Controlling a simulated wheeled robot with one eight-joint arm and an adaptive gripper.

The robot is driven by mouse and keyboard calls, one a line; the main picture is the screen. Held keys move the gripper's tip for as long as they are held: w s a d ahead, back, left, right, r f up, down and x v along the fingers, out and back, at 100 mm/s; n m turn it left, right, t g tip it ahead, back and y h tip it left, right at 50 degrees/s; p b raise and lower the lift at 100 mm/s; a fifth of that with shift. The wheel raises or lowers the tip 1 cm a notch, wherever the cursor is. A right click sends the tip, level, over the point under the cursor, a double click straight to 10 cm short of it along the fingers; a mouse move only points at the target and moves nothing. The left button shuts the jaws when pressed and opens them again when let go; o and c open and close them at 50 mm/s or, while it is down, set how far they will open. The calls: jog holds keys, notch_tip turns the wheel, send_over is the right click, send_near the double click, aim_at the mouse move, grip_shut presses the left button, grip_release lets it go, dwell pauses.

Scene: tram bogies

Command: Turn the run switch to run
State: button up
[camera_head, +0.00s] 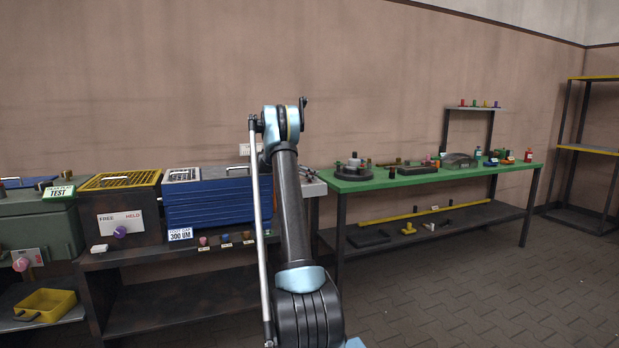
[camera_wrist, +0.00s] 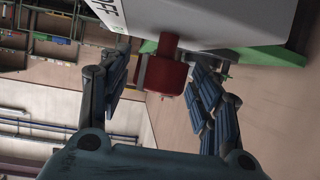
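In the wrist view a dark red knob (camera_wrist: 166,74) sticks out from a white panel (camera_wrist: 210,18) with letters that read like "OFF", partly cut by the frame edge. My gripper (camera_wrist: 160,78) is open, with one finger on each side of the knob. A gap shows between the left finger and the knob; the right finger is close beside it, and I cannot tell whether it touches. In the head view my arm rises in the middle; my gripper and this knob cannot be made out there.
A purple knob (camera_head: 120,232) sits on a FREE/HELD plate at left. A pink knob (camera_head: 20,264) is on the green box (camera_head: 60,228). A blue drawer unit (camera_head: 205,205) stands beside my arm. A green table (camera_head: 440,176) with parts stands right. The right-hand floor is clear.

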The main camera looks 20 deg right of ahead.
jog(key=c, duration=0.9)
jog(key=shift+o, duration=0.2)
